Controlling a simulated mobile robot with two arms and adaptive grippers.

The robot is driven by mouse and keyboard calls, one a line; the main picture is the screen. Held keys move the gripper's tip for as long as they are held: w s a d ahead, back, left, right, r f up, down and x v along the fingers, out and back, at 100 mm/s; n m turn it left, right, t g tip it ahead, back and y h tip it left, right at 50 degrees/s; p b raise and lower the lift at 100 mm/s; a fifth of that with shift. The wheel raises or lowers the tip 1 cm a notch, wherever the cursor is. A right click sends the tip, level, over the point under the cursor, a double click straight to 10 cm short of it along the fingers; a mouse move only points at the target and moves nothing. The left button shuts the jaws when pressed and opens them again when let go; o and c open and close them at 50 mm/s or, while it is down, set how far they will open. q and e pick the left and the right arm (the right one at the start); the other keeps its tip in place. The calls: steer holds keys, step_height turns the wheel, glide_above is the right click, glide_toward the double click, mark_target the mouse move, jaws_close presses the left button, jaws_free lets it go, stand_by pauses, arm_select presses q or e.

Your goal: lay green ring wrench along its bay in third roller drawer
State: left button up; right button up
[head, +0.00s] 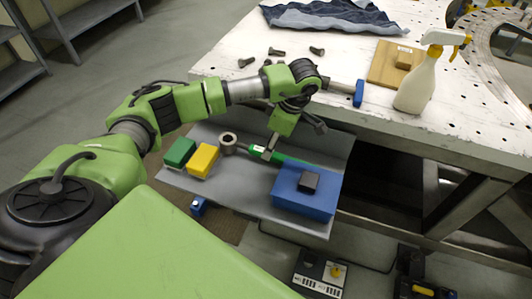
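The green ring wrench (294,161) shows with its grey ring end to the left and its green handle running right, over the open grey drawer (240,184). The handle's far end passes behind a blue box. My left gripper (268,150) points down at the handle near the ring end, and a dark finger overlaps the handle there. Whether the fingers are closed around it cannot be told, nor whether the wrench touches the drawer floor. The bay's outline cannot be made out. My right gripper is not in view.
In the drawer stand a green box (180,152), a yellow box (203,160) and the blue box (306,196) with a dark block on top. The perforated worktable (370,125) behind holds a spray bottle (416,88), a wooden board (388,68), cloth and several bolts.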

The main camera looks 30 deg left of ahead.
mark_target(252, 161)
arm_select(q)
steer(key=x, duration=0.4)
steer(key=shift+f+p, duration=0.1)
steer(key=shift+p, duration=0.3)
jaws_close()
